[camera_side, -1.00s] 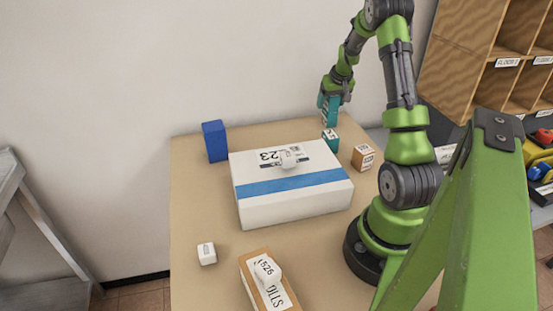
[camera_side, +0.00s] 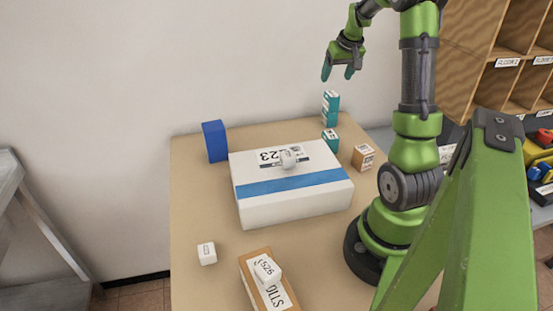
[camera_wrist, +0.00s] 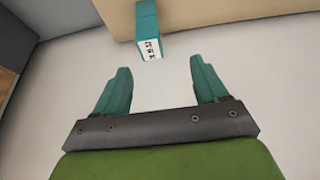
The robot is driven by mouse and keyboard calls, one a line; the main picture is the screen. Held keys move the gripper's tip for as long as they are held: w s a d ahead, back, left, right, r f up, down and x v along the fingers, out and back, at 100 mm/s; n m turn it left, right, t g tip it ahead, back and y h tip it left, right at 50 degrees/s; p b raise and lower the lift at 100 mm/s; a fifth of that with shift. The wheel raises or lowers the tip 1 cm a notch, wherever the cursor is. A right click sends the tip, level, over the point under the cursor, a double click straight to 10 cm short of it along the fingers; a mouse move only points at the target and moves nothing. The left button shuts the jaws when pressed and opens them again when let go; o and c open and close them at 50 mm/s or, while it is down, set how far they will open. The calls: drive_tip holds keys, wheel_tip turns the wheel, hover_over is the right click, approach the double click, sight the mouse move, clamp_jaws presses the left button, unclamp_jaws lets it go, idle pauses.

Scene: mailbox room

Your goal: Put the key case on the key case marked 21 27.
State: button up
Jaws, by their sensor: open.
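A tall teal case (camera_side: 331,108) with a white label stands upright at the back edge of the table. A smaller teal case (camera_side: 330,141) sits in front of it, behind the big parcel's right end; I cannot read either label for certain. My gripper (camera_side: 338,73) is in the air above the tall teal case, its teal fingers open and empty. In the wrist view, one teal case (camera_wrist: 149,40) with a white printed label shows beyond the open fingers (camera_wrist: 160,85), apart from them. No marking 21 27 is legible.
A large white parcel (camera_side: 255,208) with a blue band carries a small white object (camera_side: 288,158). A blue box (camera_side: 215,141), a small brown box (camera_side: 363,157), a white cube (camera_side: 207,254) and a brown carton (camera_side: 255,290) with a white block (camera_side: 266,268) stand around it.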

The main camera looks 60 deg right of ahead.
drive_tip(key=w+a+r+n+t+y, duration=0.1)
drive_tip(key=w+a+r, duration=0.1)
drive_tip(key=a, duration=0.7)
drive_tip(key=w+a+r+n+t+y, duration=0.1)
drive_tip(key=a+r, duration=0.2)
drive_tip(key=a, duration=0.5)
drive_tip(key=w+a+r+n+t, duration=0.1)
drive_tip(key=w+a+r, duration=0.1)
drive_tip(key=a, duration=0.7)
drive_tip(key=s+a+n+y, duration=0.1)
drive_tip(key=s+a, duration=0.3)
drive_tip(key=a, duration=0.4)
drive_tip(key=s+a+f+n+y, duration=0.1)
drive_tip(key=s+a+y, duration=0.1)
drive_tip(key=s+a, duration=0.3)
drive_tip(key=a, duration=0.3)
drive_tip(key=shift+t, duration=0.4)
